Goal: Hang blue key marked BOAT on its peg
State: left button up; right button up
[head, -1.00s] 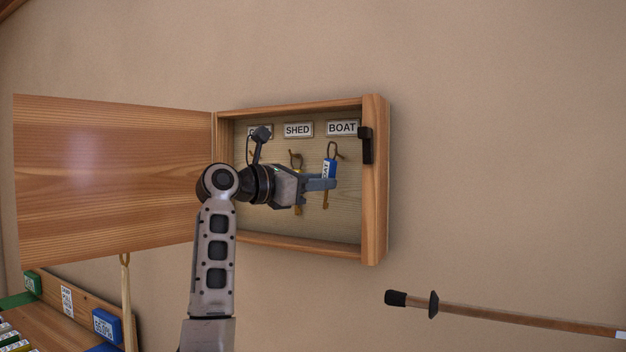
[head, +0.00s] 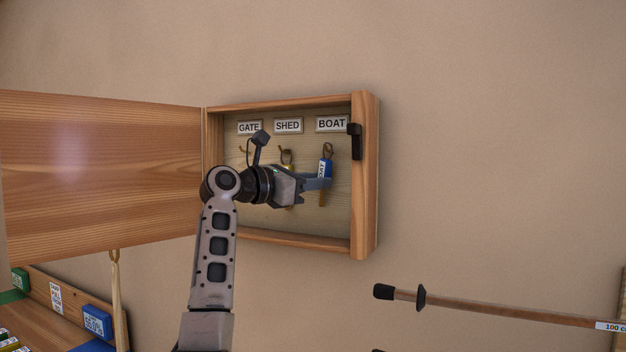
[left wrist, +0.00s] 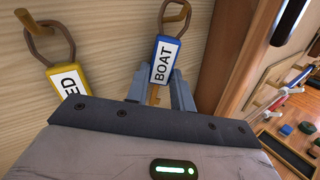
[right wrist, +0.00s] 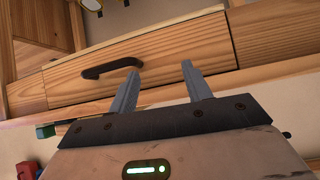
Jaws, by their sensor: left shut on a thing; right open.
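The blue key marked BOAT (head: 325,168) hangs upright, ring up, in the open key cabinet below the BOAT label (head: 332,124). My left gripper (head: 328,184) is shut on its blue tag; the left wrist view shows the tag (left wrist: 165,62) between the fingers. The key's ring overlaps the brass BOAT peg (left wrist: 172,17); I cannot tell whether it is around the peg. The yellow SHED key (left wrist: 67,78) hangs on its own peg beside it. My right gripper (right wrist: 160,85) is open and empty in front of a wooden drawer; it is out of the head view.
The cabinet door (head: 100,175) stands open to the left. The cabinet's right side wall (head: 366,175), with a dark latch (head: 355,142), is close to the left gripper. A pole with a black end (head: 500,305) crosses the lower right. The wall right of the cabinet is bare.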

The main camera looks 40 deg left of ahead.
pick_arm(q)
jog(key=shift+w+f, duration=0.2)
jog(key=shift+f, duration=0.35)
jog(key=o, duration=0.8)
jog(key=shift+o, duration=1.2)
jog(key=shift+s+d+r, duration=0.15)
jog(key=shift+r, duration=0.05)
jog(key=b+v, duration=0.5)
jog(key=v, duration=1.1)
jog(key=shift+r, duration=0.3)
pick_arm(e)
jog(key=shift+w+a+f, duration=0.2)
jog(key=shift+a+f, duration=0.1)
jog(key=shift+f, duration=0.2)
jog(key=shift+w+a+f, duration=0.15)
jog(key=shift+a+f, duration=0.1)
jog(key=shift+f, duration=0.25)
pick_arm(q)
jog(key=shift+s, duration=0.1)
